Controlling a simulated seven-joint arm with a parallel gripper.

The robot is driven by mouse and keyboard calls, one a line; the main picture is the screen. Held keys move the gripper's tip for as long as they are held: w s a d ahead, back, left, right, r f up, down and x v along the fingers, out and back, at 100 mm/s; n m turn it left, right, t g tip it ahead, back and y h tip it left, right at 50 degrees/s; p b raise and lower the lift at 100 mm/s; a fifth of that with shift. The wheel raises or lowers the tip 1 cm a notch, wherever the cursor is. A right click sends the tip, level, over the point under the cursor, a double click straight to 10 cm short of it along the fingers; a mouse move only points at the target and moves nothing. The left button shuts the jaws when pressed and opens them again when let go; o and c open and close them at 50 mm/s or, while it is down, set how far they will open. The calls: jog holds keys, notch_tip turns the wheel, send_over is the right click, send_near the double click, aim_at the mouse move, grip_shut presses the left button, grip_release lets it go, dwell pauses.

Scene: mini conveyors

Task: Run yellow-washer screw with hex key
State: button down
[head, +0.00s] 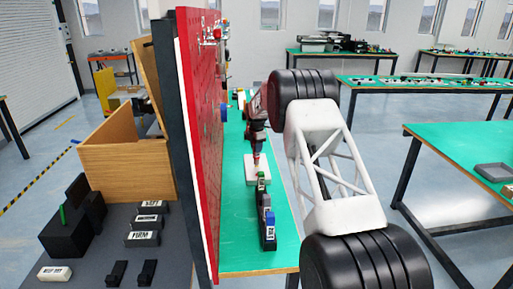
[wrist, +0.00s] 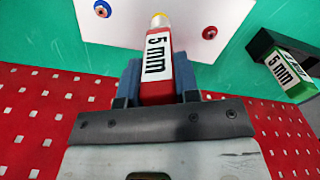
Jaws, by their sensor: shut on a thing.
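My gripper (wrist: 157,88) is shut on a red hex key handle (wrist: 157,62) marked "5 mm". In the head view my gripper (head: 257,138) is above the white plate (head: 252,175) on the green bench. The yellow washer (wrist: 159,19) shows just beyond the handle's far end in the wrist view. The handle hides the key's tip and most of that screw, so I cannot tell whether the tip is seated. The plate also shows in the wrist view (wrist: 130,25), with a blue-washer screw (wrist: 102,9) on the left and a red-washer screw (wrist: 209,32) on the right.
A green-handled key (wrist: 288,72), also marked "5 mm", stands in a black holder to the right of the plate. A blue-topped tool (head: 269,218) is in the nearer row. A red perforated panel (head: 203,120) rises close on the left of the bench.

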jog(key=n, duration=0.3)
jog(key=shift+n, duration=2.6)
jog(key=shift+f, duration=0.7)
